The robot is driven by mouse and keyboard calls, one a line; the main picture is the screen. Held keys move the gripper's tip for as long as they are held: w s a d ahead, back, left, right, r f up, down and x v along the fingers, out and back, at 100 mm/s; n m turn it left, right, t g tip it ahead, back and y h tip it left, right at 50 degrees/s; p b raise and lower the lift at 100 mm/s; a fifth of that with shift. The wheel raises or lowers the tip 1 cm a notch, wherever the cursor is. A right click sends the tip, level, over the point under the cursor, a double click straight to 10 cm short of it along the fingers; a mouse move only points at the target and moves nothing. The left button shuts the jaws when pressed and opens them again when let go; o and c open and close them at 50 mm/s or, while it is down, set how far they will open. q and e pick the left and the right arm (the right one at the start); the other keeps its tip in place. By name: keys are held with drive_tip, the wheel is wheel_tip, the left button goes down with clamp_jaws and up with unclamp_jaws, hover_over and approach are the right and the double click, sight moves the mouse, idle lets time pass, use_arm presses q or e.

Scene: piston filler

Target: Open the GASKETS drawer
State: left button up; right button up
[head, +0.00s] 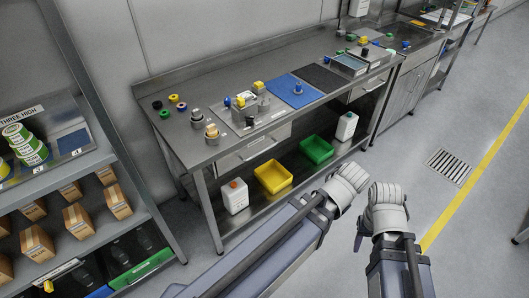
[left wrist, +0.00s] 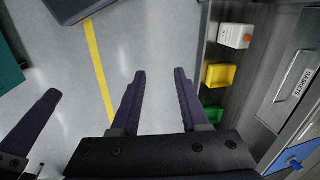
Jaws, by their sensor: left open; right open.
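The GASKETS drawer (left wrist: 284,98) is at the right of the left wrist view, its label readable on a grey front. A labelled drawer (head: 252,148) under the steel bench top in the head view appears to be the same one; it looks shut, and its lettering is too small to read there. My left gripper (left wrist: 160,73) has its fingers spread and empty over the floor, apart from the drawer. In the head view my right gripper (head: 386,194) is in front of the bench, clear of it. Its fingertips are hard to make out.
The lower shelf holds a white jug (head: 235,196), a yellow bin (head: 272,176) and a green bin (head: 316,150). A blue mat (head: 294,90) and small parts lie on the bench top. A box rack (head: 150,215) stands at the left.

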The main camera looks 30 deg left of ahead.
use_arm(q)
drive_tip(key=w+a+f+t+y+b, duration=0.3)
drive_tip(key=w+a+f+y+b, duration=0.2)
drive_tip(key=w+a+f+b, duration=0.6)
drive_tip(key=t+y+b, duration=0.2)
drive_tip(key=y+b, duration=0.5)
drive_tip(key=b, duration=0.7)
approach(262, 151)
drive_tip(key=a+f, duration=0.2)
drive_tip(key=shift+w+a+r+m+b, duration=0.15)
drive_tip(key=shift+w+r+m+b, duration=0.2)
drive_tip(key=shift+w+m, duration=0.1)
drive_tip(key=shift+b+x, duration=0.75)
drive_tip(key=shift+x, duration=3.15)
drive_tip(key=shift+w+r, duration=0.15)
clamp_jaws()
